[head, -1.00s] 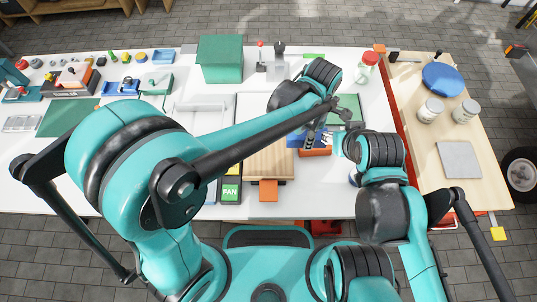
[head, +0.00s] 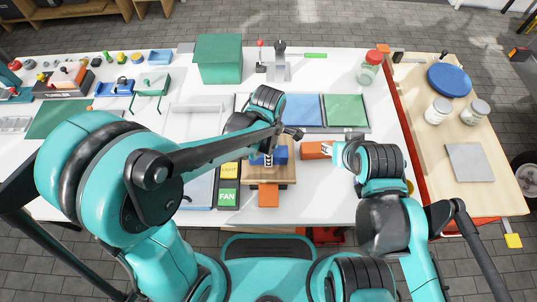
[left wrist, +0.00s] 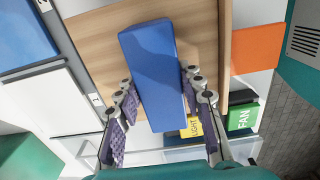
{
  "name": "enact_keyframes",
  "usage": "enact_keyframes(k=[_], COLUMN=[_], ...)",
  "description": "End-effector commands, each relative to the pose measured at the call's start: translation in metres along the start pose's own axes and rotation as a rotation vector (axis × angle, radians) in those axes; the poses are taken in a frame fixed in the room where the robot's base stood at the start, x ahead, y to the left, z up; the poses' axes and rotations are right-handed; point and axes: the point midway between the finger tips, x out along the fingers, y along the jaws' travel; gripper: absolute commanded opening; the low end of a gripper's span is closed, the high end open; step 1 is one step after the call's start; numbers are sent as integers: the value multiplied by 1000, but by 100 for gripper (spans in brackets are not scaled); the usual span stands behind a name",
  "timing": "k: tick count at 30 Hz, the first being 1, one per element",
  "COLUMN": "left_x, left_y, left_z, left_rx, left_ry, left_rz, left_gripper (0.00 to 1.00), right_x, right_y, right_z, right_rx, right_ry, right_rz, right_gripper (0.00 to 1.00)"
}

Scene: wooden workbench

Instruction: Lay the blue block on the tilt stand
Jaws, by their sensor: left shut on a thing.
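The blue block (head: 280,154) is in my left gripper (head: 268,158), above the wooden top of the tilt stand (head: 287,175). In the left wrist view the long blue block (left wrist: 152,60) lies between the two fingers (left wrist: 158,82), over the wooden board (left wrist: 100,42). I cannot tell whether its underside touches the wood. My right gripper (head: 334,150) is at the right end of an orange block (head: 315,150), right of the stand. Its fingers are too small and covered to tell open from shut.
An orange piece (head: 268,195) sits at the stand's front edge. Yellow and green FAN tiles (head: 228,197) lie left of it. Blue and green panels (head: 345,110) lie behind. A lidded jar (head: 370,68) stands at the back right.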

Motion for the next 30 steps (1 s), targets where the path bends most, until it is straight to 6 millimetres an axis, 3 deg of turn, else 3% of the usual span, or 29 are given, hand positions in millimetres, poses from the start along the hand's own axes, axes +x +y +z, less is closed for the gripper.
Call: enact_keyframes(k=[10, 11, 13, 23, 26, 30], left_x=[4, 4, 3, 1, -8, -35], left_y=[0, 0, 0, 0, 0, 0], left_z=[0, 0, 0, 0, 0, 0], left_rx=[0, 0, 0, 0, 0, 0], left_ry=[0, 0, 0, 0, 0, 0], left_rz=[0, 0, 0, 0, 0, 0], left_gripper=[4, 41, 59, 59, 59, 59], right_x=[2, 2, 2, 0, -4, -14], right_y=[0, 0, 0, 0, 0, 0], right_z=[2, 2, 1, 0, -3, -10], right_rx=[0, 0, 0, 0, 0, 0], right_ry=[0, 0, 0, 0, 0, 0], right_rz=[0, 0, 0, 0, 0, 0], right_gripper=[40, 40, 40, 40, 40, 40])
